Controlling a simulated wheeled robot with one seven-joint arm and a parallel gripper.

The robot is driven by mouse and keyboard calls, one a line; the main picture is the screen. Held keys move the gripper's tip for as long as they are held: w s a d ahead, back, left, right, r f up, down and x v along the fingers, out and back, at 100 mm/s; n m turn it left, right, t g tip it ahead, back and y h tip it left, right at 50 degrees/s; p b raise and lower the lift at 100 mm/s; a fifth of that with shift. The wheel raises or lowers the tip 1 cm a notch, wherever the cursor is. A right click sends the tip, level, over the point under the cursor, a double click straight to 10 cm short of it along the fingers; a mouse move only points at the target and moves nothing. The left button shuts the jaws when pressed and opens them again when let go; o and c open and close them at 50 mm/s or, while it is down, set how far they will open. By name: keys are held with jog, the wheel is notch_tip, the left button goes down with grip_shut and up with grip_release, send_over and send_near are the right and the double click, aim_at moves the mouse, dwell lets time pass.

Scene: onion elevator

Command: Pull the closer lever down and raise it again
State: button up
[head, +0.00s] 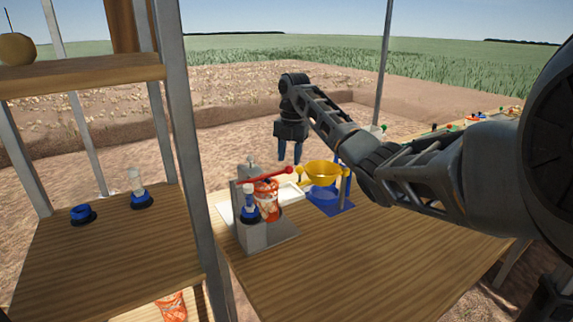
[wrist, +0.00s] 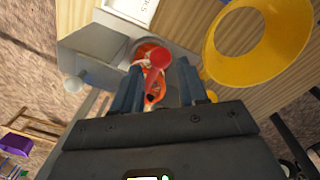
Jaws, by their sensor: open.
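The closer (head: 252,232) is a grey machine on the wooden table, and its red lever (head: 270,175) sticks out to the right, tilted slightly upward. An orange-and-white can or packet (head: 267,200) stands in the closer below the lever. My gripper (head: 290,160) points down just above the lever's outer end. In the wrist view, my gripper (wrist: 160,88) is open, with the red lever (wrist: 157,62) showing between its fingers. I cannot tell whether either finger touches it.
A yellow funnel (head: 322,173) on a blue stand is close right of the closer. A metal post (head: 190,150) and a wooden shelf (head: 110,255) with small blue-capped items are to the left. The table's front right (head: 380,255) is clear.

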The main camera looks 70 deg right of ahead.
jog(key=shift+w+d+f, duration=0.1)
jog(key=shift+f, duration=1.8)
jog(key=shift+c, duration=0.4)
grip_shut()
